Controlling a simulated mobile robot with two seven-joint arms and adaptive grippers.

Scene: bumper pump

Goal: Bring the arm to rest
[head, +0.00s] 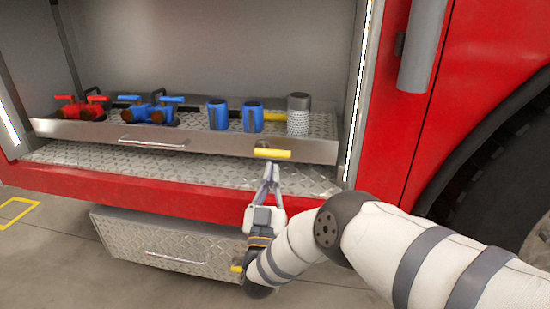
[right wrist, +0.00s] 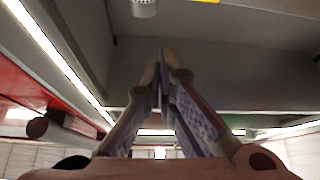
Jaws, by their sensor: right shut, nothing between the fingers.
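My right gripper (head: 271,172) is shut and empty. In the head view it points up toward the tray, just below the yellow latch handle (head: 272,153) on the tray's front; I cannot tell whether it touches it. My right arm reaches in from the lower right. In the right wrist view the fingers of my right gripper (right wrist: 162,55) meet at their tips with nothing between them. My left gripper is out of view.
The metal tray (head: 185,143) in the red truck's open compartment holds red valves (head: 80,107), blue valves (head: 150,108), two blue couplings (head: 235,115) and a grey strainer (head: 298,115). A lower drawer (head: 170,245) is below. A wheel (head: 495,165) is at right.

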